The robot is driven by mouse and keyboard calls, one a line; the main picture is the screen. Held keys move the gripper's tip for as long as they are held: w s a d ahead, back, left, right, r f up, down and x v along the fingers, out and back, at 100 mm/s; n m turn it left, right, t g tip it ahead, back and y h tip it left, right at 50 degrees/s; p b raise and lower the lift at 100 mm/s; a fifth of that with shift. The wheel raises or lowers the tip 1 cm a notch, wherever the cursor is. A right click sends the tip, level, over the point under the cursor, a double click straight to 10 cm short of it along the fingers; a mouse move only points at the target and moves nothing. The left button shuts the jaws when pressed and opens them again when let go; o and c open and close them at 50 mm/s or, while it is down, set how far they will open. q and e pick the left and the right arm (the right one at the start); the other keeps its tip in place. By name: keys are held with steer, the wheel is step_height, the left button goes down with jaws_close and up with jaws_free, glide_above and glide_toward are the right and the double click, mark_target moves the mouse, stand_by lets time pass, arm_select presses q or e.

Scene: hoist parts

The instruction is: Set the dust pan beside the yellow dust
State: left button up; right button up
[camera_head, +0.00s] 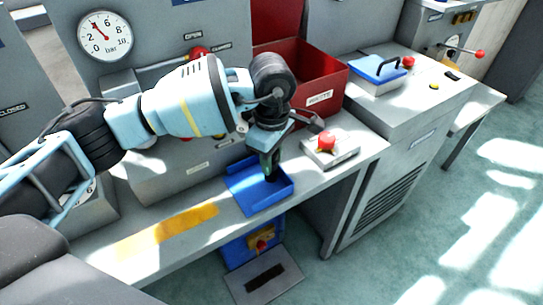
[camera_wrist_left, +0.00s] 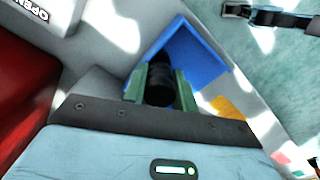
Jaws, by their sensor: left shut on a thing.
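The blue dust pan (camera_head: 262,198) lies on or just above the light grey bench top, near its front edge; I cannot tell if it touches. It also shows in the left wrist view (camera_wrist_left: 192,52). My left gripper (camera_head: 270,165) is above the pan, shut on its black handle (camera_wrist_left: 160,84), which sits between the two green fingers. The yellow dust (camera_head: 167,231) is a flat streak on the bench to the left of the pan, with a short gap between them. Part of it shows in the left wrist view (camera_wrist_left: 226,107). My right gripper is not in view.
A red bin (camera_head: 318,97) stands behind my left gripper. A small box with a red knob (camera_head: 328,150) is right of the pan. A pressure gauge (camera_head: 105,36) is at the back left. A blue unit (camera_head: 250,246) sits below the bench edge. The bench around the dust is clear.

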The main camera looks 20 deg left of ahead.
arm_select(q)
steer(key=o, duration=1)
steer(key=shift+f, duration=0.1)
steer(key=shift+o, duration=0.2)
step_height(320, 180, up, 12)
steer(key=shift+r, duration=0.2)
